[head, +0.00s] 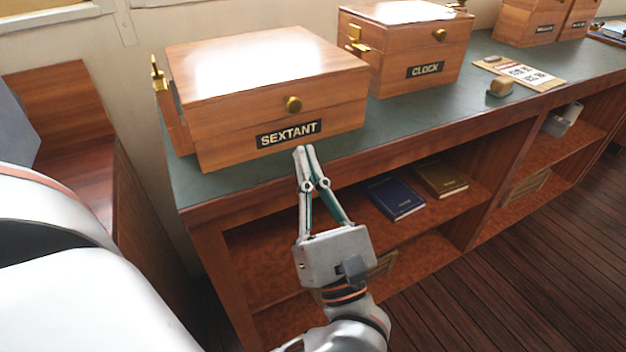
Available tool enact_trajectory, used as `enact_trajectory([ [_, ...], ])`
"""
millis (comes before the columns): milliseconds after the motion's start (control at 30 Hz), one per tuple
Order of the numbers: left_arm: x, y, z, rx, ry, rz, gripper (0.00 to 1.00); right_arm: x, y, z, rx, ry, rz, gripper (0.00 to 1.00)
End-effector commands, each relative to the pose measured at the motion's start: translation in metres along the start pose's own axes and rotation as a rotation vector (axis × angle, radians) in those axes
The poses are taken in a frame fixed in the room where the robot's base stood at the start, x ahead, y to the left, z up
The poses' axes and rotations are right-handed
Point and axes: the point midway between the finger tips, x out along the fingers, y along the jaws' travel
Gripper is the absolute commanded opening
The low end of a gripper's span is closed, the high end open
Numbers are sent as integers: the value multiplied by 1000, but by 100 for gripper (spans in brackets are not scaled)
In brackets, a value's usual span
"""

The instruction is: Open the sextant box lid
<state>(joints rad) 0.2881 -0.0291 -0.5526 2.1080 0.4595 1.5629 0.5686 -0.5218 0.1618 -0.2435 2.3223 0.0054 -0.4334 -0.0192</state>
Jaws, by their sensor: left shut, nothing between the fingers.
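I cannot tell whether the tips touch the box. My right gripper is out of view.
The clock box (407,50) stands close to the right of the sextant box. A stamp (500,87) and a paper card (524,73) lie farther right on the desk (440,104). A blue book (396,197) and a brown book (441,178) lie on the shelf below.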

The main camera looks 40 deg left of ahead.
Motion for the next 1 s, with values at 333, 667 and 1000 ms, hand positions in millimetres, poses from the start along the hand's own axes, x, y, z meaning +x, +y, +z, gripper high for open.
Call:
enact_trajectory([
  [333,44,0,0,1,-1,0,0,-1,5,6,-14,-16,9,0],
  [667,47,0,-1,3,0,-1,0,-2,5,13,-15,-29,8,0],
  [1000,60,-3,15,-9,31,2,0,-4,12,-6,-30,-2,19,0],
])
